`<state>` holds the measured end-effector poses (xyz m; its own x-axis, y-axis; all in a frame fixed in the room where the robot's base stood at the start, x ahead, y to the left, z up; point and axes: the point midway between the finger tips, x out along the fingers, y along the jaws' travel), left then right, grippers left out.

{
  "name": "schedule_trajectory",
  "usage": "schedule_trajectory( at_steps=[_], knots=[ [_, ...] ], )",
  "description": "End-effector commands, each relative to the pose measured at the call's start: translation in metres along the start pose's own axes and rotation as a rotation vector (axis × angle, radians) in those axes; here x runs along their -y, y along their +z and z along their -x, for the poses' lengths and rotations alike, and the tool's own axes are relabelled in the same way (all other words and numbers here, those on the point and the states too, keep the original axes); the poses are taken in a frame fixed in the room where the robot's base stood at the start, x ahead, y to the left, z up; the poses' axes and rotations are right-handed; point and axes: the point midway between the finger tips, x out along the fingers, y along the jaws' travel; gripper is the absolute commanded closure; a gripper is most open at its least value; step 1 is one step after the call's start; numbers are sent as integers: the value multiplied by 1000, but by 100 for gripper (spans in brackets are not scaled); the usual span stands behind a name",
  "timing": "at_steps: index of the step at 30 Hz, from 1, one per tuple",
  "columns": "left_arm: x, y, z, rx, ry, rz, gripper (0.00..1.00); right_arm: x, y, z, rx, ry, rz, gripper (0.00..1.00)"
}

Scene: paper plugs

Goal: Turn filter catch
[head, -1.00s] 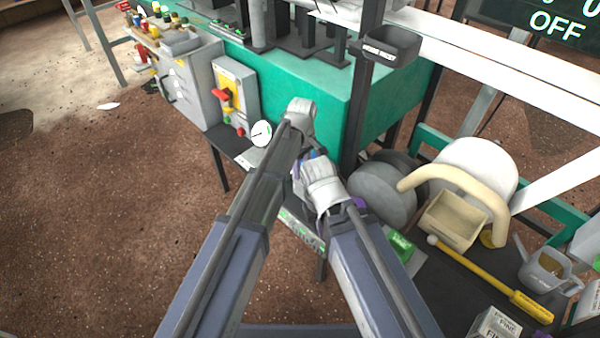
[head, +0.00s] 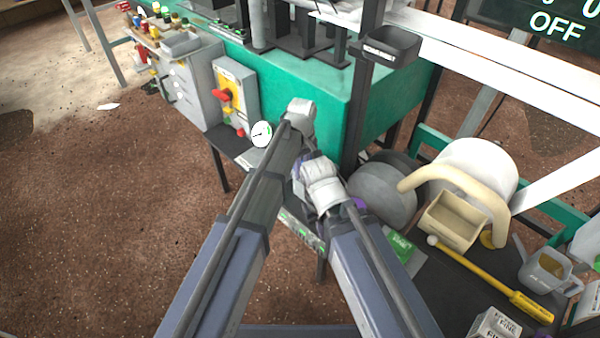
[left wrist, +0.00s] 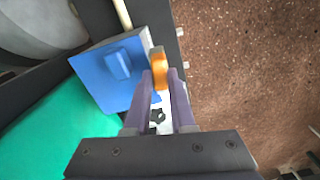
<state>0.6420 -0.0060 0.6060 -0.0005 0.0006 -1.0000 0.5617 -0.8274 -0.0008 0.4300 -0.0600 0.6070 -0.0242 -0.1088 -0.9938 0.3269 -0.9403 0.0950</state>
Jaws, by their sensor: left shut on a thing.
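In the left wrist view a blue square block (left wrist: 112,82) with a raised blue lug stands beside the green housing. A small orange catch (left wrist: 158,62) is at its right edge. My left gripper (left wrist: 159,74) has its purple fingers on either side of the orange catch and is shut on it. In the head view the left fingers are hidden behind my left wrist, in front of the green machine (head: 310,85). My right gripper (head: 300,178) is just below, close to the left arm. Its fingertips are mostly hidden, so I cannot tell its opening.
A grey and yellow switch box (head: 235,95) with a red handle and a white round gauge (head: 261,134) are left of my arms. A dark bench (head: 455,290) at the right holds a beige bin (head: 453,220), a yellow-handled tool (head: 490,275) and a jug (head: 546,268).

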Motion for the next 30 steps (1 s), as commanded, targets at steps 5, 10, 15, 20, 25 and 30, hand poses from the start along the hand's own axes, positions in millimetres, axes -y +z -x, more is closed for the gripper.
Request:
schedule_trajectory(
  at_steps=[5,10,15,20,25,30],
  knots=[
    [-1,0,0,0,2,-259,100,0,0,0,0,0,0,100],
    [-2,0,0,0,3,-506,100,0,0,0,0,0,0,100],
    [-3,0,0,-1,5,-752,100,0,0,0,0,0,0,100],
    [-4,0,0,-2,7,-985,100,0,0,0,0,0,0,100],
    [-5,1,0,-4,9,-1222,100,0,0,0,0,0,0,100],
    [-5,1,0,-5,9,-1366,100,0,0,0,0,0,0,100]
  ],
)
